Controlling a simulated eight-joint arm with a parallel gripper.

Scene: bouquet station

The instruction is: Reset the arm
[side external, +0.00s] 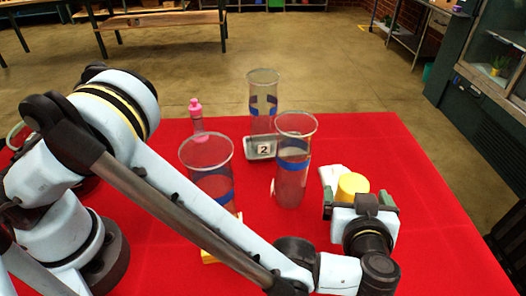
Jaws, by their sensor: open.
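My gripper (359,197) is open, low over the right part of the red table (415,165). A yellow cylinder (352,184) shows at the gripper, between or just beyond its fingers; I cannot tell if they touch it. A white object (333,175) lies just left of the cylinder, partly hidden by it. My arm reaches across the front of the table from the left and hides part of the surface.
Three clear vases with blue bands stand upright: one at the back (263,88), one in the middle (293,160), one at left (207,156), partly behind my arm. A tray marked 2 (263,148) and a pink bottle (196,117) stand nearby. The right side is clear.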

